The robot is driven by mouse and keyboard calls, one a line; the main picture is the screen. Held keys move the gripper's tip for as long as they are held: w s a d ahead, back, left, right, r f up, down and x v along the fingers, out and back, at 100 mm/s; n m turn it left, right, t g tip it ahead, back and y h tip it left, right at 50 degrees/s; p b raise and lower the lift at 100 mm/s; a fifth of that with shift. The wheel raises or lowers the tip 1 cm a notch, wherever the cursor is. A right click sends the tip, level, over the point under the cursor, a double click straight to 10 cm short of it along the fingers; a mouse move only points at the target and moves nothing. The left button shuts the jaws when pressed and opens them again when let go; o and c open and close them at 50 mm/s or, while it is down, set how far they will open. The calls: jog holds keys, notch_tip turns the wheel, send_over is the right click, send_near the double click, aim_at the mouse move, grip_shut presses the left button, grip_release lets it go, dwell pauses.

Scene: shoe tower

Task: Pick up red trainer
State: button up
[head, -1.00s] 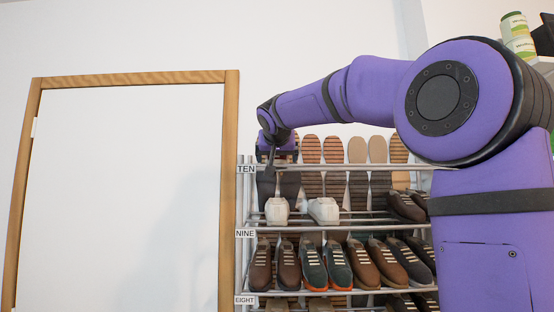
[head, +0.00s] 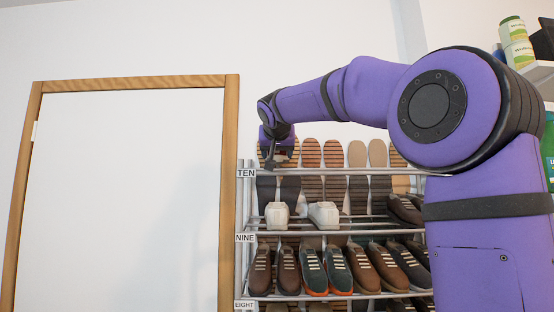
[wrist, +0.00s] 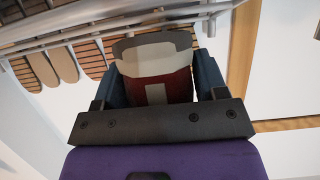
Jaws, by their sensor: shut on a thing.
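The red trainer (wrist: 133,90) fills the space between the two blue fingers of my gripper (wrist: 155,85) in the wrist view. It has a dark red body, a pale grey-beige band across its far end and a pale strip down its middle. My gripper is shut on it. In the head view my gripper (head: 275,158) is at the upper left of the shoe rack, in front of the row at the label TEN. I cannot make out the trainer in that view.
The shoe rack (head: 338,233) holds several shoes, with white shoes (head: 277,214) under the gripper and brown and green pairs below. Shoe soles (head: 312,154) stand along the top row. A wood-framed door (head: 232,200) is left of the rack. Rack rails (wrist: 110,33) pass close beyond the trainer.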

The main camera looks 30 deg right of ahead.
notch_tip(320, 180, up, 16)
jog(key=shift+f, duration=0.2)
dwell(0.6)
